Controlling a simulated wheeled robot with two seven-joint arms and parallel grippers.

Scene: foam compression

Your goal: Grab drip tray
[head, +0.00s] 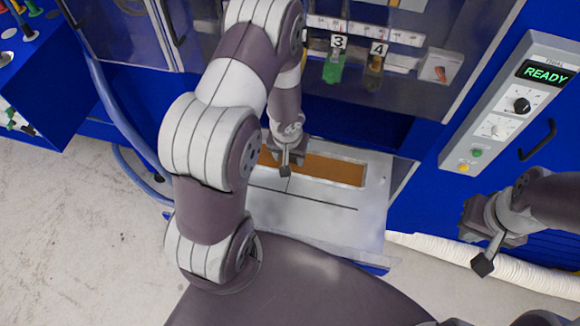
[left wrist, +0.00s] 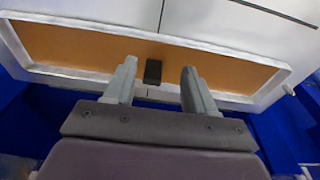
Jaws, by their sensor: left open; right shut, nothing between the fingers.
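The drip tray (head: 335,170) appears as a shallow rectangular tray with a pale metal rim and an orange-brown floor, set in a white panel (head: 300,215). It also fills much of the left wrist view (left wrist: 75,47). My left gripper (head: 285,168) is over the tray, partly hiding its left part in the head view. In the left wrist view its two fingers (left wrist: 157,78) are apart, with a small black block (left wrist: 152,71) showing between them. I cannot tell whether the fingers touch it. My right gripper (head: 483,263) is shut and empty, away at the right.
A blue machine surrounds the panel, with numbered coloured parts (head: 333,67) behind it. A control box reading READY (head: 546,72) is at upper right. A white ribbed hose (head: 500,272) runs below my right gripper. Pale floor is clear at lower left.

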